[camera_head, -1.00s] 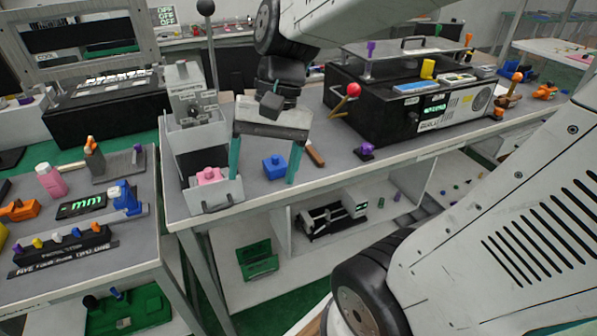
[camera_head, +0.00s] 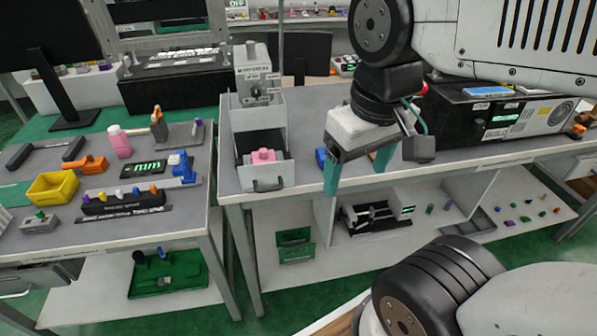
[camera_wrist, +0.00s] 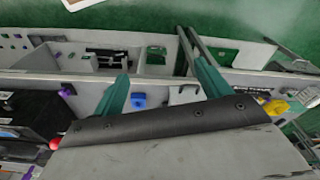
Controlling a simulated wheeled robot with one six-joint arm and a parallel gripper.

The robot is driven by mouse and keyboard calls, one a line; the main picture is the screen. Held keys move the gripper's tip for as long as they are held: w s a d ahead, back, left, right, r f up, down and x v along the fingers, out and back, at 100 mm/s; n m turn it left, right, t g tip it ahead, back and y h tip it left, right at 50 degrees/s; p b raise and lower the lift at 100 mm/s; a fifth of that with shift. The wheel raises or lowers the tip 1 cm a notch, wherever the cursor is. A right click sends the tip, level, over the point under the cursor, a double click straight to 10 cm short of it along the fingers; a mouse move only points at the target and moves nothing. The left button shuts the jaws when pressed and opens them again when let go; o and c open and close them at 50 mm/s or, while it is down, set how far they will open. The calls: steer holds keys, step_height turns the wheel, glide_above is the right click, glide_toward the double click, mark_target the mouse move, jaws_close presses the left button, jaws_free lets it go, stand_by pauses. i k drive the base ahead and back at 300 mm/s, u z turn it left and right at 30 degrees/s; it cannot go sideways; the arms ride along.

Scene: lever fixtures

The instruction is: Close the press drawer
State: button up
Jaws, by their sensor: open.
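The grey press (camera_head: 259,85) stands on the long table. Its drawer (camera_head: 282,172) sticks out toward the front edge, with a pink block (camera_head: 263,156) in it and a dark handle (camera_head: 268,184) on its front. My gripper (camera_head: 357,170) is to the right of the drawer, apart from it, with its teal fingers spread and nothing between them. A blue block (camera_head: 320,157) is partly hidden behind my gripper. The wrist view shows the spread fingers (camera_wrist: 162,86), the blue block (camera_wrist: 138,100) and a pale panel with a dark handle, likely the drawer front (camera_wrist: 184,95).
A side table (camera_head: 60,232) with a yellow bin (camera_head: 52,188) and small fixtures stands left, across a narrow gap. A black box (camera_head: 500,117) stands right of my gripper. A lower shelf (camera_head: 345,252) holds a green box (camera_head: 295,246). The tabletop's front edge runs below the drawer.

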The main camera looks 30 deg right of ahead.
mark_target(266, 177)
steer(key=u, duration=2.45)
steer(key=k, duration=0.85)
steer(key=z, duration=1.85)
